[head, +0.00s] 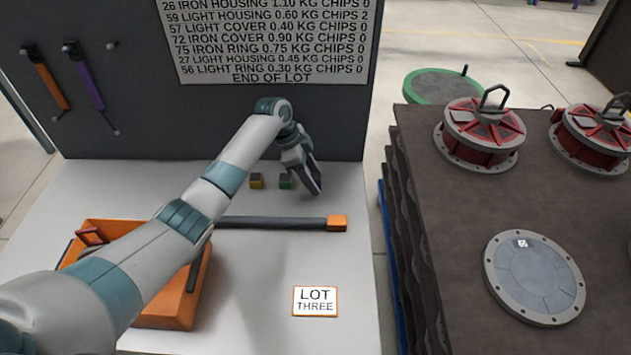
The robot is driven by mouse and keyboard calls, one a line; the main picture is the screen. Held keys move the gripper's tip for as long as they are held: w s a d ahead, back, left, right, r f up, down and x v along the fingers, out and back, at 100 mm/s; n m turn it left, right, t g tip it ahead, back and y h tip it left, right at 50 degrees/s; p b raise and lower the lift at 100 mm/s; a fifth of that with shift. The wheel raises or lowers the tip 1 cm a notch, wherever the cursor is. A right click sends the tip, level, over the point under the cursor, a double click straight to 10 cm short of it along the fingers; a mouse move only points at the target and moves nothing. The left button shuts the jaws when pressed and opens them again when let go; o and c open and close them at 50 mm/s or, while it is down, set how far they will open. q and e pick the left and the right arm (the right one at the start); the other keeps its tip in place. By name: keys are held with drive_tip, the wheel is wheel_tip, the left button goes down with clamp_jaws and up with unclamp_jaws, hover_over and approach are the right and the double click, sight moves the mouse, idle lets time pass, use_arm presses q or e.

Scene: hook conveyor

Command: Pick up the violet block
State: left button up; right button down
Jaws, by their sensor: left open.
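My left gripper (314,186) is open and low over the white table, just right of the green block. A small dark violet-blue patch, likely the violet block (319,183), shows at its fingertips. The gripper hides most of it, and I cannot tell whether the fingers are around it or beside it. My right gripper is not in view.
A dark bar with an orange end (337,223) lies in front of the blocks. An orange bin (166,316) stands front left, partly behind my arm. A "LOT THREE" card (315,301) lies front right. A dark panel (120,130) rises behind. Red housings (484,133) stand on the stack at right.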

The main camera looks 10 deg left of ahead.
sight(316, 179)
use_arm(q)
drive_tip(key=c, duration=1.2)
drive_tip(key=shift+o, duration=0.2)
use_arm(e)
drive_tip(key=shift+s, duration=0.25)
use_arm(q)
drive_tip(key=shift+r, duration=0.1)
